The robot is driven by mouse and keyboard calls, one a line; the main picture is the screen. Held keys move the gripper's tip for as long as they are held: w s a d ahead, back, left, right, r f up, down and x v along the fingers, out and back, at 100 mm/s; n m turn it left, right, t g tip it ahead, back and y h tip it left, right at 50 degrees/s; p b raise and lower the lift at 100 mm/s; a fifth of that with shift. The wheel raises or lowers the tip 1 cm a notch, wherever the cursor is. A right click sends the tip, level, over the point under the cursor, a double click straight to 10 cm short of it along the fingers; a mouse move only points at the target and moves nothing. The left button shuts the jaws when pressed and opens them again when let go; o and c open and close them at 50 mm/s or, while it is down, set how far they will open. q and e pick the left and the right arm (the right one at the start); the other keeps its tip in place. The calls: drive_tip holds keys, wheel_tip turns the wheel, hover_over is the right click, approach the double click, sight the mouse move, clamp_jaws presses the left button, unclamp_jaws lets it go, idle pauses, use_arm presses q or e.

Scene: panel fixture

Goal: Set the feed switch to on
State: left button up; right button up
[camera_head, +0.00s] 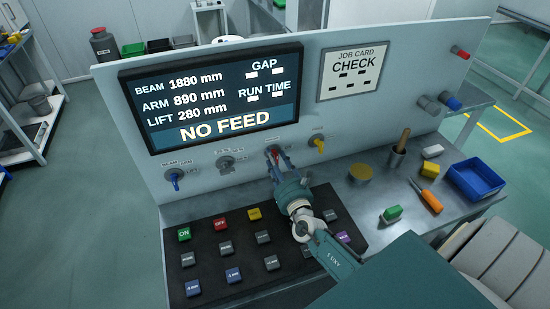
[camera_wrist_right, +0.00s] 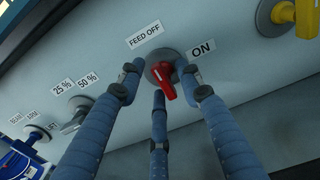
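The feed switch (camera_wrist_right: 163,80) is a red handle on a round grey base, set between the labels FEED OFF and ON in the right wrist view. The handle's free end points down and slightly right there. In the head view the switch (camera_head: 272,153) is a small red spot on the panel below the screen, partly covered by my fingers. My right gripper (camera_wrist_right: 160,76) has its blue fingers spread around the switch, with gaps between the fingertips and the red handle. It also shows in the head view (camera_head: 277,158), reaching to the panel. My left gripper is not in view.
The screen (camera_head: 212,97) reads NO FEED. A blue knob (camera_head: 174,179), a grey 25%/50% knob (camera_head: 225,163) and a yellow knob (camera_head: 318,143) flank the switch. Below lies a keypad (camera_head: 207,247). A blue tray (camera_head: 476,178) and loose items stand on the bench at right.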

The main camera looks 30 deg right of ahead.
drive_tip(key=shift+w, duration=0.25)
clamp_jaws()
